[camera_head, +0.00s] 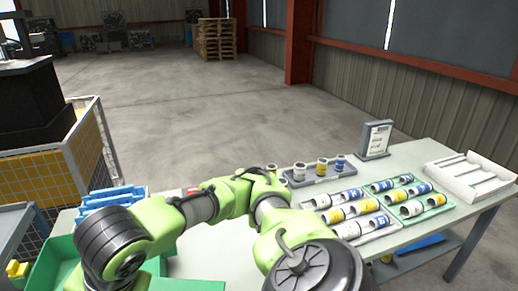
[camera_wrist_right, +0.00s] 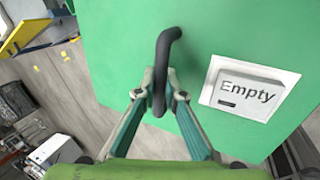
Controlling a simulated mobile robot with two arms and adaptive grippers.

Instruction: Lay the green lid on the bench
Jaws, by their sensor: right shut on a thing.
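In the right wrist view my right gripper (camera_wrist_right: 160,95) is shut on the dark curved handle (camera_wrist_right: 165,62) of the green lid (camera_wrist_right: 120,40). The lid is a flat green panel. A white label (camera_wrist_right: 248,92) reading "Empty" sits on it, to the right of the handle. In the head view my right arm reaches across to the lower left, and its wrist hides the gripper and handle. A green surface (camera_head: 50,265) shows around that wrist; I cannot tell how much of it is the lid. The bench (camera_head: 425,155) is grey-green. My left gripper is not in view.
The bench's right part holds trays (camera_head: 365,228) of blue, yellow and white cylinders, a rack (camera_head: 320,173) of cylinders, a sign (camera_head: 376,139) and a white box (camera_head: 470,178). Blue items (camera_head: 110,197) lie near my arm. A mesh cage (camera_head: 92,145) stands at the left.

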